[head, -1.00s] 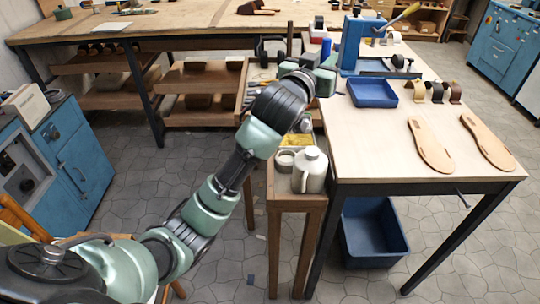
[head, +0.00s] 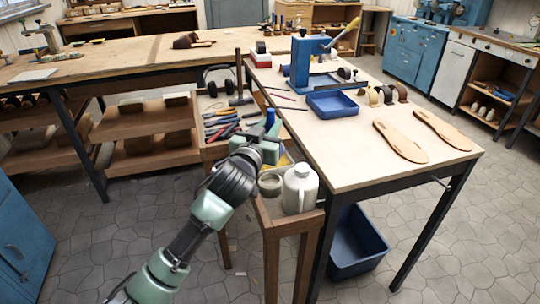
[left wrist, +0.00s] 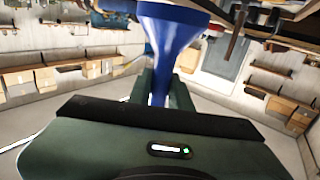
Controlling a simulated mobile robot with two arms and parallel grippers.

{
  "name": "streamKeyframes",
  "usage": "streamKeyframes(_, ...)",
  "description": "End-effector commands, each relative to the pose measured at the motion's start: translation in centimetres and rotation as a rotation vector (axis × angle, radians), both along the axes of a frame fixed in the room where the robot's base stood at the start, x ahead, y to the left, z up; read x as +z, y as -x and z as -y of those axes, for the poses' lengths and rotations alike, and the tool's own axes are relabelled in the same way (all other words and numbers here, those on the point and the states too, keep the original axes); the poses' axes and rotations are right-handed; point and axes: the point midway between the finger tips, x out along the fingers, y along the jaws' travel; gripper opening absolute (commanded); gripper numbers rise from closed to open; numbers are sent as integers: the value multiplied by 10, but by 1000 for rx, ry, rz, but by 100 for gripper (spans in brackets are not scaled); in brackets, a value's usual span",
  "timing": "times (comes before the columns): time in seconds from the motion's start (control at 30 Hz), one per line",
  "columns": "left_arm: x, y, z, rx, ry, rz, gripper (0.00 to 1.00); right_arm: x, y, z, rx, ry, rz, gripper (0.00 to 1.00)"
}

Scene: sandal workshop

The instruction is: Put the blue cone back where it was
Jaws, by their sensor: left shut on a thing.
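The blue cone (head: 271,122) is held upright in my left gripper (head: 268,136), over the narrow wooden side bench left of the pale table. In the left wrist view the blue cone (left wrist: 166,45) rises between the two green fingers of my left gripper (left wrist: 164,88), wide at the top and narrower below. The gripper is shut on its narrow part. In the head view the fingers and the cone's lower end are mostly hidden by my gripper's own body. My right gripper is not in view.
The side bench (head: 290,228) carries a white jug (head: 300,189), a small cup (head: 270,185) and several hand tools (head: 222,122). The pale table (head: 350,165) holds a blue tray (head: 332,104), a blue press (head: 302,62) and two sole shapes (head: 400,142). A blue bin (head: 357,243) stands below.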

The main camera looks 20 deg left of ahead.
Motion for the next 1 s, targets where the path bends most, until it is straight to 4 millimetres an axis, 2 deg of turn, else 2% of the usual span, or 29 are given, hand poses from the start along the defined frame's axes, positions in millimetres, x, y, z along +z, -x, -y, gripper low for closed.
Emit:
streamKeyframes(0.03,-15,0,0,1,1,-5,0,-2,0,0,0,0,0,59)
streamKeyframes(0.1,-27,0,0,1,0,-3,0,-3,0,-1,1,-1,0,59)
streamKeyframes(0.33,-47,0,0,1,1,0,0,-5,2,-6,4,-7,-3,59)
streamKeyframes(0.53,-78,0,0,2,1,-2,0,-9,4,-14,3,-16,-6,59)
streamKeyframes(1.0,-88,0,0,1,1,1,0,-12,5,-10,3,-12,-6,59)
